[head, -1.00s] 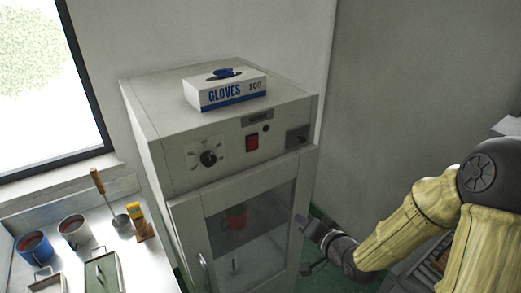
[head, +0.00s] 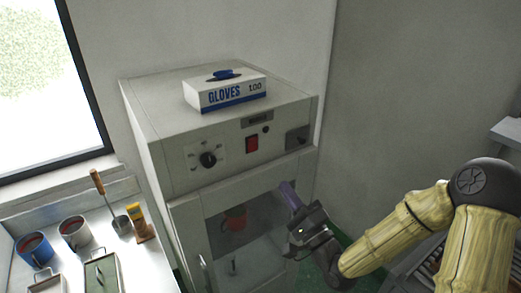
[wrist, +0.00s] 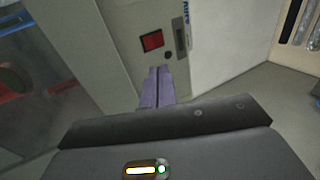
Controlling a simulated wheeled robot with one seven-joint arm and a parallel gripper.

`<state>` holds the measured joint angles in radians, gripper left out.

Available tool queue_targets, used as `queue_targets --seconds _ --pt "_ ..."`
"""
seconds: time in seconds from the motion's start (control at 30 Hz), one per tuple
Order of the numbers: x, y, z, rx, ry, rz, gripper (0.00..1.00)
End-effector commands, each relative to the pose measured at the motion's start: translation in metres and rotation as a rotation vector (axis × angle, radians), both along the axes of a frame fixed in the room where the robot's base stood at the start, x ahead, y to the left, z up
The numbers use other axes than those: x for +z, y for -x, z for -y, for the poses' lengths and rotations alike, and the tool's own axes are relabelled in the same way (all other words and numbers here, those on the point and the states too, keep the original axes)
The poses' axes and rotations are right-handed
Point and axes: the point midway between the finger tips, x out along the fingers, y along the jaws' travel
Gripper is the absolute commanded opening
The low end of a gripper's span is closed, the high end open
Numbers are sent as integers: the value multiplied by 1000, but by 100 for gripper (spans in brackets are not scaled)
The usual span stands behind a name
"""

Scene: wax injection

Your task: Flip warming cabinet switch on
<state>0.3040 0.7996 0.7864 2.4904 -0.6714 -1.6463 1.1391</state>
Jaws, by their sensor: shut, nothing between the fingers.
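The warming cabinet (head: 180,178) stands against the wall, its glass door closed. Its front panel carries a red rocker switch (head: 252,144), a round black dial (head: 208,159) and a small dark indicator (head: 266,129). The red switch also shows in the wrist view (wrist: 153,41). I cannot tell which way the rocker is tipped. My gripper (head: 286,187) is shut and empty, its purple fingers in front of the upper door, below and right of the switch. In the wrist view the shut fingertips (wrist: 158,72) point toward the panel, apart from the switch.
A glove box (head: 226,93) sits on top of the cabinet. A red mug (head: 236,217) shows behind the glass. The wall side at right is open.

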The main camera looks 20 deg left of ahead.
Motion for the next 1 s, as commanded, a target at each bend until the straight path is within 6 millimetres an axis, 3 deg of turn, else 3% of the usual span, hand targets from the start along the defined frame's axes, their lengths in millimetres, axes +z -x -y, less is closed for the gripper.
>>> queue_targets --seconds 0.7,1.0 --pt "50 -69 -82 1 1 0 0" --pt "53 -79 -94 0 2 -1 0"
